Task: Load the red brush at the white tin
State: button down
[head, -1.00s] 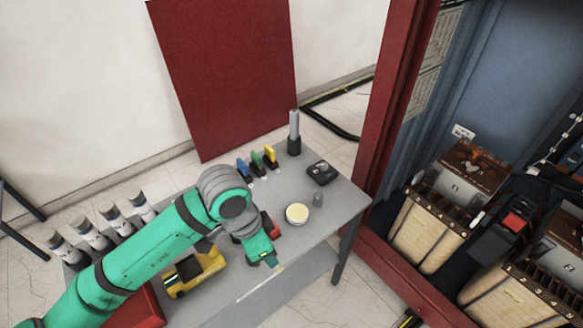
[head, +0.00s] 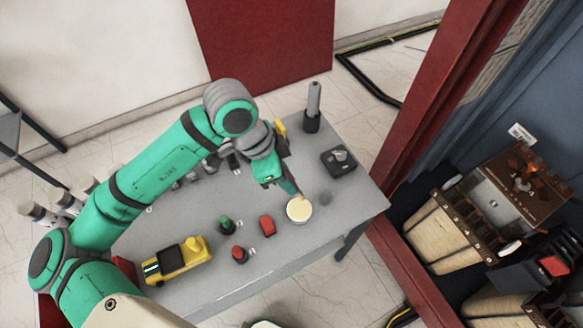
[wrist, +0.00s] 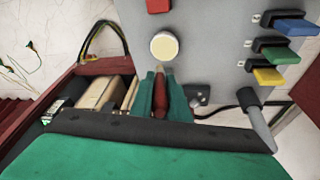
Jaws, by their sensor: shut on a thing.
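The white tin (head: 299,213) stands on the grey table, open, with pale cream contents. It also shows in the wrist view (wrist: 164,46), above the fingertips. My gripper (head: 289,187) is just behind and left of the tin, pointing down toward it. In the wrist view my gripper (wrist: 160,82) is shut on the red brush (wrist: 160,98), whose handle shows between the green fingers. The brush tip points at the near rim of the tin. I cannot tell whether it touches the tin or its contents.
Blue (wrist: 297,27), green (wrist: 278,55) and yellow (wrist: 268,76) brushes sit in holders. A red frame (head: 430,130) rises at right.

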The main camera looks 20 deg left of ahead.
jog(key=shift+f, duration=2.8)
jog(key=shift+s, duration=0.1)
jog(key=shift+f, duration=0.65)
jog(key=shift+r, duration=0.1)
jog(key=shift+r, duration=3.4)
jog(key=shift+d, duration=0.1)
